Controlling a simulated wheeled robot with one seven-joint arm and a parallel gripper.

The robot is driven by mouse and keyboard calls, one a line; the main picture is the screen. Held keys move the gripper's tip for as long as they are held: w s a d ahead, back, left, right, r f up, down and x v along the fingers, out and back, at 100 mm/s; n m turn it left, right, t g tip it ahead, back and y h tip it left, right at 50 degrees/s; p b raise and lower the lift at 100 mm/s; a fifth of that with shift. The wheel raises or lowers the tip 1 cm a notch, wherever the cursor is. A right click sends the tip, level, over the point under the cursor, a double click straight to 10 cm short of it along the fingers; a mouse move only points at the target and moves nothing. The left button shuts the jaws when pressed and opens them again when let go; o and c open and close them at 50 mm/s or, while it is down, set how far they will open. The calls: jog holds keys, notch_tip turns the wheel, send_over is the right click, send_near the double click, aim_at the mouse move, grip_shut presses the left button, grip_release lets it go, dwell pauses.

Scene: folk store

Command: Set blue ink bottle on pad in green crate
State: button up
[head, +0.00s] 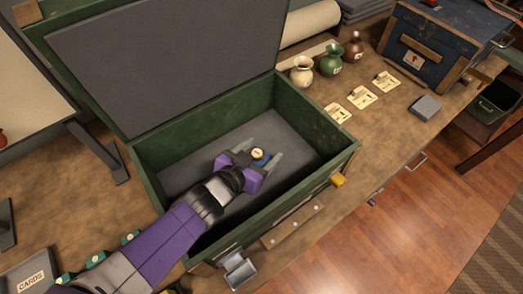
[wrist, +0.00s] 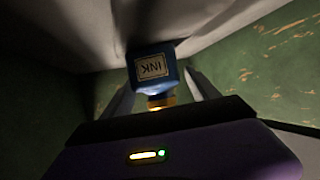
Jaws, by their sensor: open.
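The green crate (head: 318,171) stands open on the workbench with its lid raised at the back. A grey pad (head: 188,166) covers the crate floor. My gripper (head: 262,151) reaches down inside the crate and is open.
Three small vases, cream (head: 302,72), green (head: 331,60) and brown (head: 353,47), stand right of the crate near several cards (head: 361,97). A blue chest (head: 436,45) stands farther right.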

jog(key=v, duration=0.7)
jog(key=shift+s+b, duration=0.1)
jog(key=shift+b, duration=0.25)
jog(key=shift+a, duration=0.1)
